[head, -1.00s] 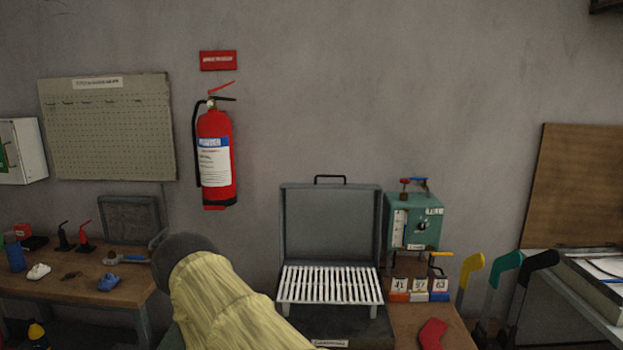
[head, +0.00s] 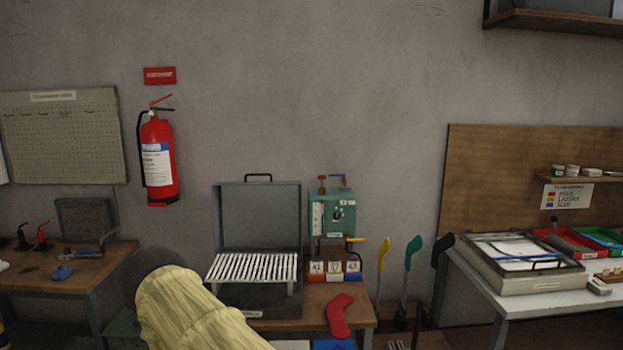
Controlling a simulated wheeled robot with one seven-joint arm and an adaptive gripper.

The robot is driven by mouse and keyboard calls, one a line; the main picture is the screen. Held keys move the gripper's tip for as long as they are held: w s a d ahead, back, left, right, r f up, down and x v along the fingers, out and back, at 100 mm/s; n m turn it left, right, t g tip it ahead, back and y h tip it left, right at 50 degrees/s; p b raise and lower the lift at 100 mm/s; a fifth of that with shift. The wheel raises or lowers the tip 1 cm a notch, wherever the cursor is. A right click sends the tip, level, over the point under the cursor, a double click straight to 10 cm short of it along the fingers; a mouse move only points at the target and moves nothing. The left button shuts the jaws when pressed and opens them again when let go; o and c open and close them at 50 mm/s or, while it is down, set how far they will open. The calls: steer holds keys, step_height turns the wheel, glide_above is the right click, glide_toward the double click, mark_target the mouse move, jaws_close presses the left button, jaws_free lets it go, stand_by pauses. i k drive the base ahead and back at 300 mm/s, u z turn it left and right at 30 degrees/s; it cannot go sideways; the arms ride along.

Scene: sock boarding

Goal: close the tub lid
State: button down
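The grey tub (head: 262,301) stands on a wooden bench in the middle of the head view. Its lid (head: 259,215) stands upright at the back, open, with a dark handle (head: 258,177) on its top edge. A white slatted rack (head: 252,268) sits level across the tub opening in front of the lid. My arm, in a pale yellow sleeve, shows at the bottom, left of and in front of the tub, and covers part of its lower left. My gripper is out of view.
A green control box (head: 333,213) with valves stands right of the tub. A red sock-shaped piece (head: 339,315) lies on the bench (head: 312,293). Yellow, green and black boards (head: 412,258) stand farther right. A white table (head: 500,301) carries a shallow case (head: 522,265).

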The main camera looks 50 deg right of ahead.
mark_target(216, 188)
steer(key=z, duration=1.2)
